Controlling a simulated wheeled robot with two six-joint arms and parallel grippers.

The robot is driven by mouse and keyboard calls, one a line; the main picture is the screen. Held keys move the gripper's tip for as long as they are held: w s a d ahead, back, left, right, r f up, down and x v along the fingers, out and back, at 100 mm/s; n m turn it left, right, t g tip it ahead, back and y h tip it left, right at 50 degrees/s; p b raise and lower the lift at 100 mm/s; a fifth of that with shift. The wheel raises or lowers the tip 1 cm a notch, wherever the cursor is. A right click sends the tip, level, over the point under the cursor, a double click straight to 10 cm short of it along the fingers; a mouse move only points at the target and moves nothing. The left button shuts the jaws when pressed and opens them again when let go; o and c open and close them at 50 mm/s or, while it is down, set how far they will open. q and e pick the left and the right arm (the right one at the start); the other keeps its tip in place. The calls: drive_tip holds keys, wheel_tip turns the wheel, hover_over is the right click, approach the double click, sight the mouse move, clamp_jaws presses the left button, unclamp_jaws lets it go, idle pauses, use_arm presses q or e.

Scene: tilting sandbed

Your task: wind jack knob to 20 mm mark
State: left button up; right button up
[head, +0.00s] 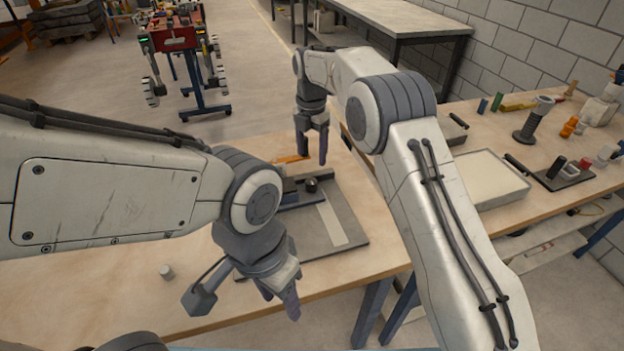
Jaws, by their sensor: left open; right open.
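A grey flat board (355,233) with a pale strip lies on the wooden bench in the middle. A small dark round knob (312,184), probably the jack knob, stands at the board's far side beside a dark blue block. No millimetre marks can be read. My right gripper (313,155) is open, points down, and appears above and behind the knob without holding it. My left gripper (279,298) is open and empty at the bench's front edge, in front of the board. My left arm and gripper hide part of the board's left side.
An orange item (292,159) lies behind the board. A small grey cylinder (166,271) stands at left on the bench. A pale tray (490,180), a dark screw-like stand (534,122) and several small items occupy the right bench. The left front bench is mostly clear.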

sight(312, 181)
wheel_tip(312, 181, down, 10)
drive_tip(key=shift+r+p, duration=0.2)
drive_tip(key=shift+p, duration=0.15)
clamp_jaws()
